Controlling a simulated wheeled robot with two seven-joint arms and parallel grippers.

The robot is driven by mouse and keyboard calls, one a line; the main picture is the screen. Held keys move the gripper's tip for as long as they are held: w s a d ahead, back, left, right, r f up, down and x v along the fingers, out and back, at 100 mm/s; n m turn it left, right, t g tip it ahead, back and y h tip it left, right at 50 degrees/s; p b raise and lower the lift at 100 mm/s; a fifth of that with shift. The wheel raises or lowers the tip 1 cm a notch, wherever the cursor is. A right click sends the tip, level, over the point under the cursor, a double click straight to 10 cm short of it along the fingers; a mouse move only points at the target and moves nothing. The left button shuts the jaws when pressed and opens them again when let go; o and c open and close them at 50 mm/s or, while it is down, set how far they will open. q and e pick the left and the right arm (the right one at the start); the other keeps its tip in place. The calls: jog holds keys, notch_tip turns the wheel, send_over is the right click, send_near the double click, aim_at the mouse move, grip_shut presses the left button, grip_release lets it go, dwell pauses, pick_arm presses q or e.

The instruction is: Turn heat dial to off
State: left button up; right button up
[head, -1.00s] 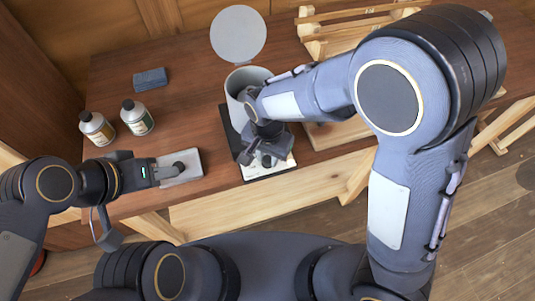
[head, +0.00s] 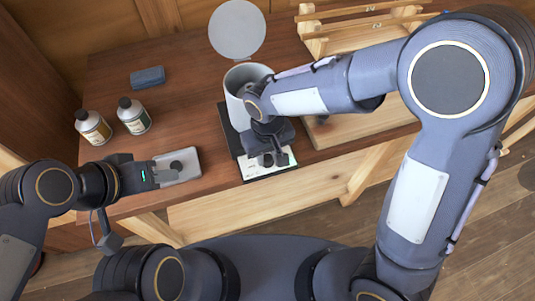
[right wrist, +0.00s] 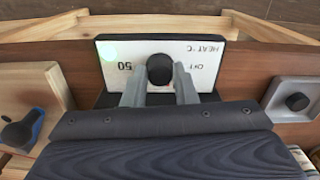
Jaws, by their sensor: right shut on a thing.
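The heat dial (right wrist: 160,69) is a round black knob on a white panel (right wrist: 112,64). The panel's print, "HEAT °C", "OFF" and "50", is upside down in the right wrist view. My right gripper (right wrist: 159,76) has a finger on each side of the dial and is shut on it. Where the dial points cannot be made out. In the head view my right gripper (head: 268,158) covers the dial, and part of the white panel (head: 262,171) shows below it. My left gripper (head: 155,174) is beside a grey plate with a dark knob (head: 176,165); its jaw state is unclear.
A pale cylindrical pot (head: 236,100) with a round lid raised (head: 237,30) stands behind the panel. Two bottles (head: 93,127) (head: 133,116) and a blue-grey block (head: 147,76) are on the table's left. A wooden frame (head: 350,25) stands at the back right.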

aim_at(268, 157)
jog(key=n, duration=0.3)
jog(key=shift+n, duration=0.3)
jog(key=n, duration=0.3)
jog(key=shift+n+b, duration=0.3)
jog(key=shift+b, duration=0.1)
jog(key=n, duration=0.6)
jog(key=shift+w, duration=0.1)
jog(key=shift+n, duration=0.4)
jog(key=o, duration=1)
notch_tip(268, 157, up, 8)
jog(key=shift+f, duration=0.1)
